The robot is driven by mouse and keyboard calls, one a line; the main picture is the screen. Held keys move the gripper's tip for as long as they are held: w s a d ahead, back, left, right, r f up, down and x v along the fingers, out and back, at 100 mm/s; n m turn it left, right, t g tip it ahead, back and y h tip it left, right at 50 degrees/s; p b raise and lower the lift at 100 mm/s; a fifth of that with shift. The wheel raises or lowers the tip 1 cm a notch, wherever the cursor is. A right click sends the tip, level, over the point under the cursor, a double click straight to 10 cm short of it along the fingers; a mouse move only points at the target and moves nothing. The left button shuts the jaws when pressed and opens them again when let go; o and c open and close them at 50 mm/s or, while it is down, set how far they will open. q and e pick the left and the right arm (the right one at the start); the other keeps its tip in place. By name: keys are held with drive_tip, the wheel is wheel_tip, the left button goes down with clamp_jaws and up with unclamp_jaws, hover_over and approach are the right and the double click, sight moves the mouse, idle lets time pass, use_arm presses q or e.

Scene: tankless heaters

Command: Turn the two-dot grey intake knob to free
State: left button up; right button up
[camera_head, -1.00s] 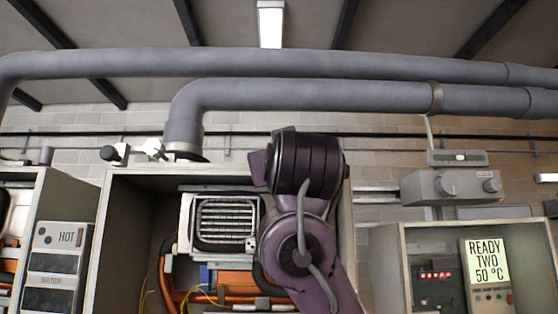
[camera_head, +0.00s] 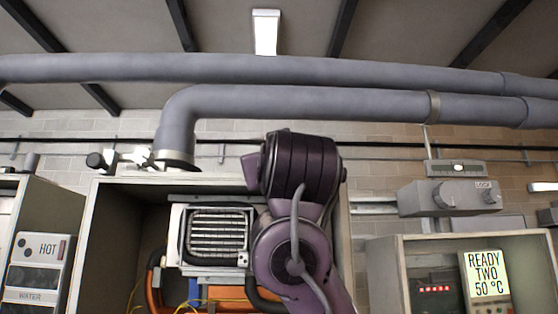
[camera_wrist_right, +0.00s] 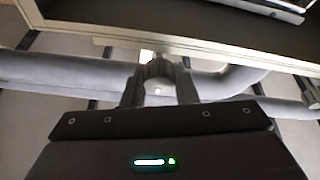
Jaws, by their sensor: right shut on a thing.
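My right gripper (camera_wrist_right: 158,88) has its two dark fingers on either side of a ribbed grey knob (camera_wrist_right: 158,70) and is shut on it. One pale dot shows on the knob; a second dot cannot be made out. In the head view my purple right arm stands in front of the open heater cabinet (camera_head: 130,215), and its gripper and the held knob are hidden. My left gripper is in neither view.
Large grey pipes (camera_head: 300,100) cross above the cabinet. A grey box (camera_head: 465,197) with two knobs and a lock label is at the right, above a display (camera_head: 487,277) reading READY TWO 50 °C. A black knob (camera_head: 97,160) and white fitting (camera_head: 140,157) sit at upper left.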

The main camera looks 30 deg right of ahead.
drive_tip(key=shift+f+m+b, duration=0.2)
drive_tip(key=shift+m+b, duration=0.4)
drive_tip(key=shift+b, duration=0.3)
drive_tip(key=shift+r+m+g+h+b, duration=0.15)
drive_tip(key=shift+m+g+h+b, duration=0.15)
drive_tip(key=shift+h, duration=0.2)
drive_tip(key=shift+r, duration=0.1)
drive_tip(key=shift+d, duration=0.1)
drive_tip(key=o, duration=0.7)
drive_tip(key=shift+o, duration=1.4)
drive_tip(key=shift+w, duration=0.15)
drive_tip(key=shift+w+d, duration=0.1)
